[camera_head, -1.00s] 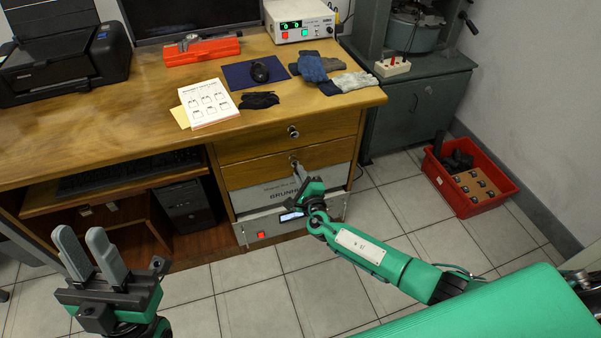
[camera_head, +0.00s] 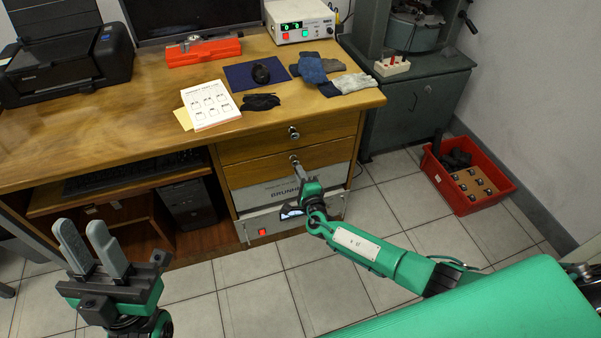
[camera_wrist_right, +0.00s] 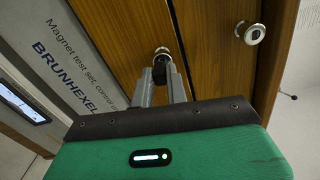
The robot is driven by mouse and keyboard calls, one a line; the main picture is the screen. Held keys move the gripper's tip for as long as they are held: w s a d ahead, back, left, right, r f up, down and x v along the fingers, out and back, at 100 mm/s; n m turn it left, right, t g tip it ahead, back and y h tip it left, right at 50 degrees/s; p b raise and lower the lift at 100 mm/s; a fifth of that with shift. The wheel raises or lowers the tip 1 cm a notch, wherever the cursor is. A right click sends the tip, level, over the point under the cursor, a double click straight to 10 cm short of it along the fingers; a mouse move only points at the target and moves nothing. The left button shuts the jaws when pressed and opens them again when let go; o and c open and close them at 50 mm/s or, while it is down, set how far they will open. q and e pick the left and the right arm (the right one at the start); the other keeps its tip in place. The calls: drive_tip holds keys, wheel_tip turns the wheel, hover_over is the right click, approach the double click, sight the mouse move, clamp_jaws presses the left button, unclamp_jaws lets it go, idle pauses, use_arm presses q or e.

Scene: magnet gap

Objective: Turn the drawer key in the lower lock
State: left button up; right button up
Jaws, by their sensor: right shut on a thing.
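The lower lock (camera_head: 294,159) is a round metal lock on the lower wooden drawer front. It also shows in the right wrist view (camera_wrist_right: 161,51). My right gripper (camera_head: 298,170) is at this lock. In the right wrist view its two grey fingers (camera_wrist_right: 160,85) are shut on the dark head of the drawer key (camera_wrist_right: 160,68), right in front of the lock. The fingers hide most of the key, and its turn angle is hard to tell. My left gripper (camera_head: 91,243) is open and empty, fingers up, at the lower left, away from the desk.
The upper lock (camera_head: 293,133) sits on the drawer above. Below the drawers is a grey test set (camera_head: 260,200) marked BRUNHEXEL. A red crate (camera_head: 466,205) stands on the floor to the right. The tiled floor between is clear.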

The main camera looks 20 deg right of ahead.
drive_tip(key=shift+s+a+f+n, duration=0.1)
drive_tip(key=shift+a+f+n, duration=0.1)
drive_tip(key=shift+n, duration=0.3)
drive_tip(key=o, duration=0.8)
drive_tip(key=shift+o, duration=0.2)
drive_tip(key=shift+r, duration=0.1)
drive_tip(key=shift+d+p, duration=0.1)
drive_tip(key=shift+p, duration=0.2)
drive_tip(key=s+p, duration=0.3)
drive_tip(key=s, duration=0.3)
drive_tip(key=shift+s+d, duration=0.2)
drive_tip(key=shift+s, duration=0.2)
